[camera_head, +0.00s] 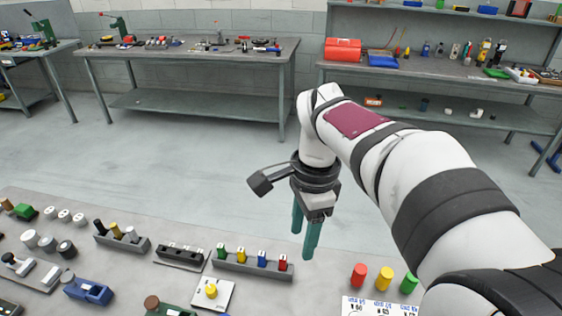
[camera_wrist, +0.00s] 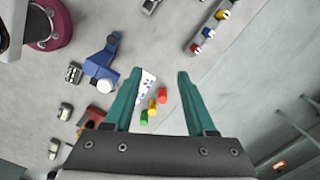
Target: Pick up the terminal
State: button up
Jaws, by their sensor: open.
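My gripper (camera_head: 302,243) is open and empty, its two teal fingers pointing down; they also frame the wrist view (camera_wrist: 159,72). It hangs above the bench's far edge, between a grey rail and three coloured cylinders. No label names the terminal, and I cannot tell for sure which part it is. The grey rail (camera_head: 225,265) holds upright green (camera_head: 221,250), yellow (camera_head: 240,254), blue (camera_head: 262,258) and red (camera_head: 283,262) pieces with white faces, left of my fingers. This rail shows at upper right in the wrist view (camera_wrist: 214,27). Nothing touches my fingers.
Red (camera_head: 358,275), yellow (camera_head: 384,278) and green (camera_head: 409,282) cylinders stand by a white printed card (camera_head: 375,307). A dark slotted block (camera_head: 181,255), a yellow knob on a white plate (camera_head: 211,292) and a blue vise-like part (camera_head: 88,290) crowd the left. Shelved benches stand far behind.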

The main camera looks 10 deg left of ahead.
jog(key=w+a+f+m, duration=0.2)
jog(key=w+a, duration=0.3)
jog(key=a, duration=0.2)
jog(key=m, duration=0.3)
send_over(240, 250)
notch_tip(240, 250, down, 5)
jog(key=shift+m+h, duration=0.3)
notch_tip(240, 250, down, 16)
jog(key=shift+r, duration=0.2)
grip_shut()
